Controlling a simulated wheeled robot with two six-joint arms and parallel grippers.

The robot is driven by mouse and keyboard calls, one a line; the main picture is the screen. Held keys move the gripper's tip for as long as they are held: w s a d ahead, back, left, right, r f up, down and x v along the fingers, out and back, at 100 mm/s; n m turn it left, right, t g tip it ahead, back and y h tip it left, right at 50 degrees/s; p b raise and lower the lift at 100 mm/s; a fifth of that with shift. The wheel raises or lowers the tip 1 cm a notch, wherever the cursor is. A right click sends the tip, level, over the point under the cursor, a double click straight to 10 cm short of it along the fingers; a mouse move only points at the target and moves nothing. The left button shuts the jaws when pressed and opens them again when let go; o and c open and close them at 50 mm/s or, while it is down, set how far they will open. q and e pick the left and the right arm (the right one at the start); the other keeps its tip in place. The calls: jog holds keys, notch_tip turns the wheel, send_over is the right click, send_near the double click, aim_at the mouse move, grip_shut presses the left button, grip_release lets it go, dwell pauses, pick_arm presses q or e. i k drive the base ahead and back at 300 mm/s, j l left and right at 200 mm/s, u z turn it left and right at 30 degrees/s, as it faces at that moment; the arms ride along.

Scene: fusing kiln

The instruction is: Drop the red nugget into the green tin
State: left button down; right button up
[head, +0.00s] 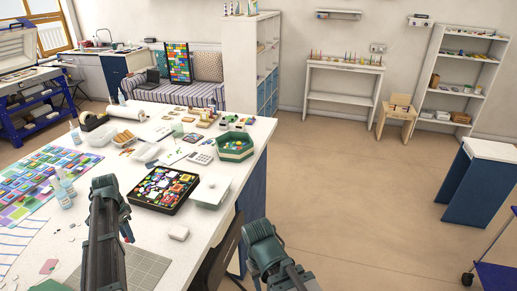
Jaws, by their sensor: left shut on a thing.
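My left gripper (126,231) is over the near part of the white worktop, its fingers mostly hidden behind its own arm. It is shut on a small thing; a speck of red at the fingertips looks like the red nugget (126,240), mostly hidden. A green many-sided container (234,154), which may be the green tin, stands near the table's right edge, farther off and to the right of the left gripper. Small coloured pieces show inside it. My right gripper (262,232) is off the table's right side, over the floor; its fingers cannot be made out.
A black tray of coloured glass pieces (137,201) and a white dish (226,193) lie between the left gripper and the green container. A calculator (200,158) lies near. Bottles (62,194) stand left. A grey gridded mat (150,268) lies in front.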

aim_at(232, 148)
jog(key=i+l+z, duration=0.1)
jog(key=l+z, duration=0.4)
jog(key=i+l+z, duration=0.15)
jog(key=l+z, duration=0.2)
jog(key=z, duration=0.15)
jog(key=i+l, duration=0.1)
jog(key=i, duration=0.25)
jog(key=i+l, duration=0.1)
jog(key=i, duration=0.2)
jog(key=i+u, duration=0.85)
jog(key=u, duration=0.15)
jog(key=i+j+u, duration=0.15)
jog(key=i, duration=0.15)
jog(key=i+j+u, duration=0.15)
jog(key=i, duration=0.15)
